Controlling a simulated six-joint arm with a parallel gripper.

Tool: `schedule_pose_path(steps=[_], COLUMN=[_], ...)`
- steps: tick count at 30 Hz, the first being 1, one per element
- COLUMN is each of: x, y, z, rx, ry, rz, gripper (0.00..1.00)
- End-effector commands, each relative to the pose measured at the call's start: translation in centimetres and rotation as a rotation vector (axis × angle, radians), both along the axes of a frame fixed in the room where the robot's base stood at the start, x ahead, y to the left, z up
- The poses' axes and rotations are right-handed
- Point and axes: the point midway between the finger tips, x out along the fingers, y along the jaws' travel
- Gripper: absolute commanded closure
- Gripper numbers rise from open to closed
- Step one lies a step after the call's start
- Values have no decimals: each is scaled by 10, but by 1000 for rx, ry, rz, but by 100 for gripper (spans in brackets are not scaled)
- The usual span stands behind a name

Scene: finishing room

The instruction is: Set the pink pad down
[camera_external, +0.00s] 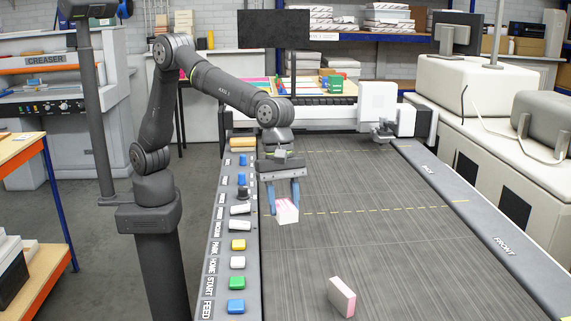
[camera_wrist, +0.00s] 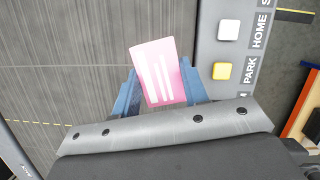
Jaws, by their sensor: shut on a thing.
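My gripper (camera_external: 285,205) is shut on a pink pad (camera_external: 287,214), its blue fingers on either side of it. The pad has a pink face with white stripes, and a white side shows in the external view. In the wrist view the pad (camera_wrist: 160,73) sits tilted between the fingers of my gripper (camera_wrist: 160,92). It is over the dark grey bed (camera_external: 400,240) near the button panel; I cannot tell whether it touches the bed. A second pink and white block (camera_external: 342,297) stands on the bed toward the front.
A panel (camera_external: 222,255) with several coloured buttons runs along the bed's left edge. A grey rail marked FRONT (camera_external: 480,230) borders the right. A white carriage (camera_external: 378,108) stands at the far end. The bed's middle is clear.

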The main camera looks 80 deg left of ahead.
Motion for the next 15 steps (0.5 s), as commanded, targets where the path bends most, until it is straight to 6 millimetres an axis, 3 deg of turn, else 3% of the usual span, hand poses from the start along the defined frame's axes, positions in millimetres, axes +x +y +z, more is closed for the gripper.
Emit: schedule_pose_path(steps=[3, 7, 11, 15], x=[-5, -8, -1, 24], y=[-21, -33, -34, -25], z=[0, 1, -4, -20], rx=[0, 0, 2, 1], ry=[0, 0, 1, 3], rz=[74, 128, 151, 156], gripper=[84, 84, 84, 84])
